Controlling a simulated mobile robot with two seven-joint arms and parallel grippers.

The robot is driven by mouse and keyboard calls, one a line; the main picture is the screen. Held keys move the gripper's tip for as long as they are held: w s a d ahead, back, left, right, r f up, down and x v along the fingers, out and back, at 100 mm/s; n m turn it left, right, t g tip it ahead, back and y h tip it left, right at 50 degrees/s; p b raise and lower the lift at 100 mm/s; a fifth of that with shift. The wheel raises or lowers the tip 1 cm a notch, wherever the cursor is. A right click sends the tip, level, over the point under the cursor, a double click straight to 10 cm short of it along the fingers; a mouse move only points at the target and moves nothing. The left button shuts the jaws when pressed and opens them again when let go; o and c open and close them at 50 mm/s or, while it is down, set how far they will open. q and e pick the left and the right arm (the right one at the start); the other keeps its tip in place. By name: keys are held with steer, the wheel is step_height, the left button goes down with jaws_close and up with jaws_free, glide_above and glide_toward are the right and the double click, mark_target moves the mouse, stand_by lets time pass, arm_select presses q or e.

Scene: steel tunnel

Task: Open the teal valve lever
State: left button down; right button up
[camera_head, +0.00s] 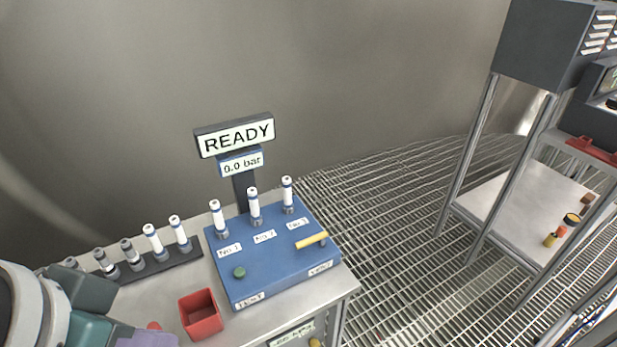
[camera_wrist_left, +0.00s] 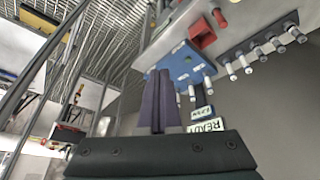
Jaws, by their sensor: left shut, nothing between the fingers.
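I see no lever that is clearly teal. A yellow lever (camera_head: 311,240) lies on the right side of the top of a blue test box (camera_head: 262,275), near a label that seems to read VENT. A dark green round button (camera_head: 239,272) is on the box's left side. My left gripper (camera_head: 146,339) shows its purple fingers at the bottom edge of the head view, left of the box and apart from it. In the left wrist view its purple fingers (camera_wrist_left: 160,100) are shut and empty, and the blue box (camera_wrist_left: 185,65) is beyond them. My right gripper is not in view.
A sign (camera_head: 234,135) reads READY above a 0.0 bar display (camera_head: 241,162). Three white-and-blue cylinders stand on the box. A red open bin (camera_head: 201,315) and a dark rack (camera_head: 150,265) of several cylinders are left of it. A metal shelf frame (camera_head: 480,150) stands right, over grated floor.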

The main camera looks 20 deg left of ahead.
arm_select(q)
steer(key=w+a+f+n+t+b, duration=0.1)
steer(key=w+a+f+n+b, duration=0.1)
steer(key=f+b, duration=1.7)
steer(key=w+a+f+n+t+b, duration=0.1)
steer(key=w+f+n+b, duration=0.2)
steer(key=f+b, duration=1.6)
steer(key=w+a+f+n+y+b, duration=0.1)
steer(key=w+a+f+n+b, duration=0.1)
steer(key=f+b, duration=1.8)
step_height(320, 180, down, 9)
steer(key=shift+w+a+n+t, duration=0.3)
steer(key=shift+w+n+t, duration=0.15)
steer(key=shift+n, duration=0.75)
steer(key=w+d+f+b, duration=0.1)
steer(key=w+f+b, duration=0.6)
steer(key=w+b, duration=0.2)
steer(key=shift+w+f+b, duration=0.25)
steer(key=shift+w+b, duration=0.05)
steer(key=shift+b, duration=0.15)
